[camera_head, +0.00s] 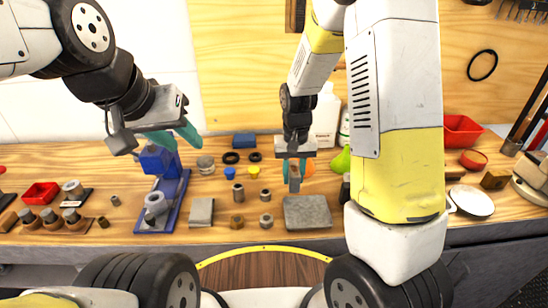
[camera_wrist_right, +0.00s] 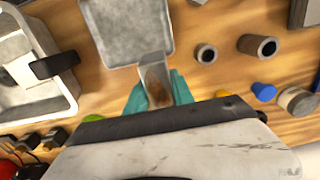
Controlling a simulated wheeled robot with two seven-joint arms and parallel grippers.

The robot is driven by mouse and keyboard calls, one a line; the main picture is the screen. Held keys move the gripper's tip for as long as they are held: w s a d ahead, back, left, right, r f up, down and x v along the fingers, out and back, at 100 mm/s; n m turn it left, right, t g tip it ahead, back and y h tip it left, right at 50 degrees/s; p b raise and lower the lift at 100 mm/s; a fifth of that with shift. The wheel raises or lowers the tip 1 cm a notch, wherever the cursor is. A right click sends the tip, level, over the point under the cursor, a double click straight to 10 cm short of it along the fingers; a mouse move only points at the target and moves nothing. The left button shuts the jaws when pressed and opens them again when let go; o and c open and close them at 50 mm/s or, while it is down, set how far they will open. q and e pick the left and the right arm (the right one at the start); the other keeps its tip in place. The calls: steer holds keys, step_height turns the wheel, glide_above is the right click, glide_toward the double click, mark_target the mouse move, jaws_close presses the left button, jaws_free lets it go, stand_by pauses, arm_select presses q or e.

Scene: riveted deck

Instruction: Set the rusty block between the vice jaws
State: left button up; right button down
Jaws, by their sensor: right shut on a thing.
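The rusty block (camera_wrist_right: 156,85) is brown-grey and upright-looking between the teal fingers of my right gripper (camera_wrist_right: 158,97) in the wrist view, its end beside or over a grey plate (camera_wrist_right: 125,30). In the head view the right gripper (camera_head: 294,172) points down, shut on the block (camera_head: 294,184) just behind the plate. A blue metal tool with a long base (camera_head: 172,208) stands at left; it may be the vice, but I cannot make out jaws. My left gripper (camera_head: 174,138) is above its blue upper part, empty, teal fingers apart.
Nuts (camera_head: 266,221), small blue and yellow caps (camera_head: 253,172) and a second grey plate (camera_head: 202,212) lie between the blue tool and the plate. A pale frame with a black bar (camera_wrist_right: 50,66) lies at left in the wrist view. Red trays (camera_head: 40,194) stand at the sides.

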glide_above(281, 180)
steer(key=shift+f, duration=2.1)
steer(key=shift+f, duration=0.1)
steer(key=c, duration=1.1)
jaws_free()
steer(key=shift+f, duration=0.1)
